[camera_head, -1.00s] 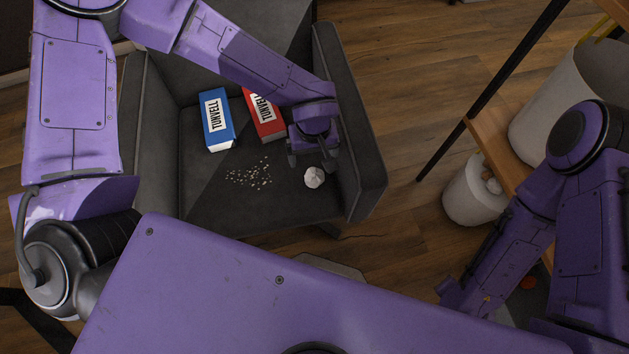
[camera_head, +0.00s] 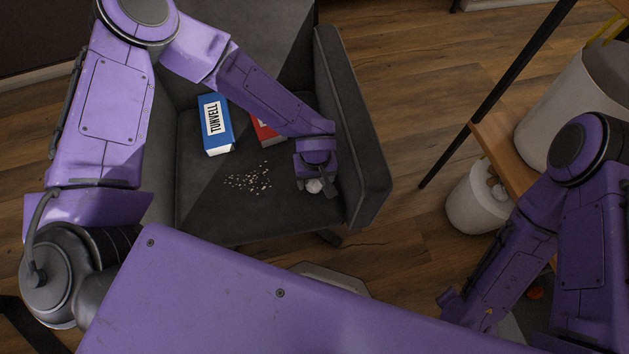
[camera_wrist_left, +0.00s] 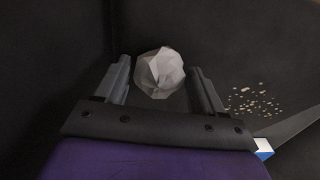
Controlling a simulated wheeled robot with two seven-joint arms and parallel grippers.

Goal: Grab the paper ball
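The white crumpled paper ball (camera_head: 314,186) lies on the dark grey armchair seat, near the right armrest. My left gripper (camera_head: 316,188) is above it, its fingers on either side of the ball and partly covering it. In the left wrist view the paper ball (camera_wrist_left: 159,73) sits between the tips of the two open fingers, with a gap visible on each side. My right arm shows at the right of the head view, but I cannot make out the state of its gripper (camera_head: 447,300).
A blue box (camera_head: 216,127) and a red box (camera_head: 264,133) are on the armchair (camera_head: 352,120). Small crumbs (camera_head: 248,180) lie left of the ball. A white bin (camera_head: 473,203) stands on the wooden floor by a shelf (camera_head: 505,150).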

